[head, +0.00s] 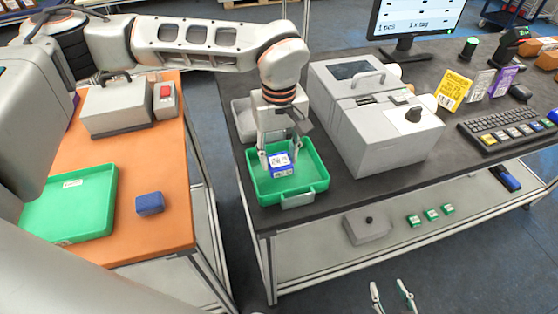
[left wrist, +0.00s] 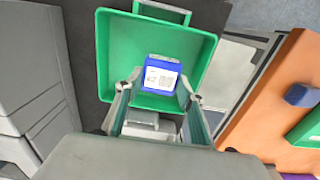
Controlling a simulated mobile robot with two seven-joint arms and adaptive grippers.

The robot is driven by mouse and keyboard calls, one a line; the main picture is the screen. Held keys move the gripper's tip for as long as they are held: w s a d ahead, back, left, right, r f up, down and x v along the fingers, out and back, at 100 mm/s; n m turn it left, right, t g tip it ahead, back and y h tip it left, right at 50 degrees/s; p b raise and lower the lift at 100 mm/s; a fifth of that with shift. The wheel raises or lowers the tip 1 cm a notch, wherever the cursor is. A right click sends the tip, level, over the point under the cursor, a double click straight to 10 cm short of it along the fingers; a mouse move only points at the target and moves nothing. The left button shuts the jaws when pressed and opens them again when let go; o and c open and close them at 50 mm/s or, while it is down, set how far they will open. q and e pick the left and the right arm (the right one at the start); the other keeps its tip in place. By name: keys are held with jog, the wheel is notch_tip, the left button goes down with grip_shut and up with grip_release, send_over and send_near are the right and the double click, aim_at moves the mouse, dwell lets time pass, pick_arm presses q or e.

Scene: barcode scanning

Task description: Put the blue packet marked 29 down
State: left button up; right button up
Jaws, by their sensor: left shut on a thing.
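The blue packet (head: 280,163) with a white label is between the fingers of my left gripper (head: 281,160), which is shut on it. The number on its label is too small to read. The packet is over the green tray (head: 313,190) on the dark bench; I cannot tell whether it touches the tray floor. In the left wrist view the packet (left wrist: 160,74) sits between the two fingertips of my left gripper (left wrist: 158,88), with the green tray (left wrist: 117,55) around it. My right gripper (head: 392,297) shows only its fingertips at the bottom edge, apart and empty.
A grey machine (head: 375,130) stands right of the tray. A grey bin (head: 242,122) is behind the tray. On the orange table (head: 165,220) at left are another green tray (head: 70,238) and a blue block (head: 150,204). A keyboard (head: 505,126) is at the right.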

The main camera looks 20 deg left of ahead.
aim_at(279, 160)
pick_arm(q)
jog(key=shift+f, duration=1.25)
jog(key=shift+f, duration=0.15)
jog(key=o, duration=1.2)
notch_tip(279, 160, up, 12)
jog(key=shift+b, duration=0.3)
